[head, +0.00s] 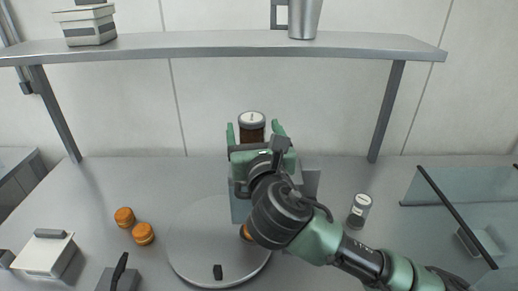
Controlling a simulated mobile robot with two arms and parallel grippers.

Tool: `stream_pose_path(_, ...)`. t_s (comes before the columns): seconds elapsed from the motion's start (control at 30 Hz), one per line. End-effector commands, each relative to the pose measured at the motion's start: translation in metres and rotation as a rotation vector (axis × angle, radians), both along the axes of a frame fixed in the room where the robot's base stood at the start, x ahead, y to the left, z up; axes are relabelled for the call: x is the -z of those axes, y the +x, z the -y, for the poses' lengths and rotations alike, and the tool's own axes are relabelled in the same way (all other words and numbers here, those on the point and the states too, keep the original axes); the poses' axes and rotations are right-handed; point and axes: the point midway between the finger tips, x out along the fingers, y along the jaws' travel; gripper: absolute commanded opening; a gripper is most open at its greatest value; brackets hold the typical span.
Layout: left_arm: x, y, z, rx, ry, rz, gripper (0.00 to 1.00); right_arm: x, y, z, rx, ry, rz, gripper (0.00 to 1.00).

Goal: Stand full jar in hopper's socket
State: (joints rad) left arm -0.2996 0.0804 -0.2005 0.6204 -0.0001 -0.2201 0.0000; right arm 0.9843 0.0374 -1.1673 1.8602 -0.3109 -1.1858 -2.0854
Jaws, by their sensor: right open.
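A jar with dark contents and a white lid (252,127) stands upright between the raised fingers of my right gripper (253,130). The gripper is open, with one green finger on each side of the jar; I cannot tell whether either touches it. My gripper body and wrist hide the jar's lower part and what it rests on. A grey boxy part (311,180) shows behind the wrist; it may belong to the hopper, but its socket cannot be made out. A second jar with a pale lid (360,208) is on the bench at right. My left gripper is not seen.
A round pale plate (190,245) lies under my right arm. Two orange pieces (124,217) (143,234) sit left of it. A white box (45,254) is at front left. A shelf (200,43) spans the back. Glass panels (450,190) stand at right.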

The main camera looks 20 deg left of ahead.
Motion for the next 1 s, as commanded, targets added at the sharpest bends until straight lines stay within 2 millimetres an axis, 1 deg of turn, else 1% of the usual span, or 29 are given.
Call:
stream_pose_path(0.03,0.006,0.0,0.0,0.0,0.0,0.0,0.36,0.003,-0.009,0.004,-0.003,0.001,0.0,0.77)
stream_pose_path(0.3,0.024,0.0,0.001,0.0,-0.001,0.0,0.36,0.003,-0.063,0.028,-0.004,0.002,0.001,0.77)
stream_pose_path(0.4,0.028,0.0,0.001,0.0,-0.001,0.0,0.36,0.002,-0.078,0.036,-0.003,0.002,0.001,0.77)
stream_pose_path(0.5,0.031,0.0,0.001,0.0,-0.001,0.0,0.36,0.002,-0.088,0.041,-0.001,0.0,0.0,0.77)
stream_pose_path(0.7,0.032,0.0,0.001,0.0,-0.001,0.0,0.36,0.001,-0.096,0.045,0.0,-0.001,0.0,0.77)
stream_pose_path(1.0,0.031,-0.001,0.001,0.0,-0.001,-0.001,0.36,0.003,-0.095,0.046,0.003,0.018,-0.018,0.77)
